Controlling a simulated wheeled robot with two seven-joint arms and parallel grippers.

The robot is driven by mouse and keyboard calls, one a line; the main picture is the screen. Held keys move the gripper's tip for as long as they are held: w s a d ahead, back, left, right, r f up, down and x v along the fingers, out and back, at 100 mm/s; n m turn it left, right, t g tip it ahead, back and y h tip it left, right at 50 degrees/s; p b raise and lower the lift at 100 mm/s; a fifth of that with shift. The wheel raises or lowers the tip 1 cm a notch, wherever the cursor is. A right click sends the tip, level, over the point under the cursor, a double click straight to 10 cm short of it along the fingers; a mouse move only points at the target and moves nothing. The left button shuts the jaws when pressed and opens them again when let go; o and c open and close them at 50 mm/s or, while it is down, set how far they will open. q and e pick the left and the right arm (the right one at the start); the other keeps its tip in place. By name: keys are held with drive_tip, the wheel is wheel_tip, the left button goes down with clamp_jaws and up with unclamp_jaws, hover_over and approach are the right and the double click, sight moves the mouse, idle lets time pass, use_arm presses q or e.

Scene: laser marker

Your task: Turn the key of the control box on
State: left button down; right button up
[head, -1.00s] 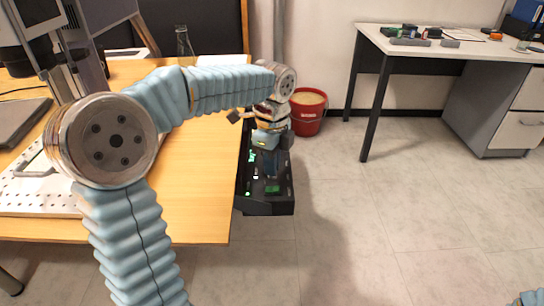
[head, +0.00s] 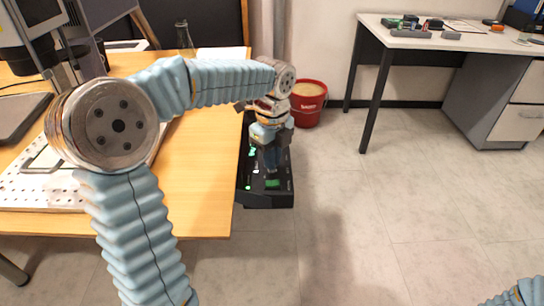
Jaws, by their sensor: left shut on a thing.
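The control box (head: 266,197) is a black unit with green lights, low beside the right edge of the wooden table. My left gripper (head: 272,162) points down over the box's top panel, at the end of my blue-sleeved left arm. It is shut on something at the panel. The key itself is hidden by the gripper, so I cannot tell which way it is turned. Of my right arm, only a blue-sleeved part shows at the bottom right corner; its gripper is out of view.
The wooden table (head: 195,205) fills the left and carries the marker machine with its perforated plate (head: 40,195). A red bucket (head: 308,105) stands on the floor behind the box. A white desk (head: 465,42) is at the back right. The floor between is clear.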

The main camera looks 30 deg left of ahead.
use_arm(q)
drive_tip(key=c, duration=1.3)
unclamp_jaws()
drive_tip(key=shift+o, duration=0.2)
wheel_tip(320, 180, up, 14)
drive_tip(key=p, duration=0.1)
drive_tip(key=shift+p, duration=0.4)
drive_tip(key=shift+f, duration=0.1)
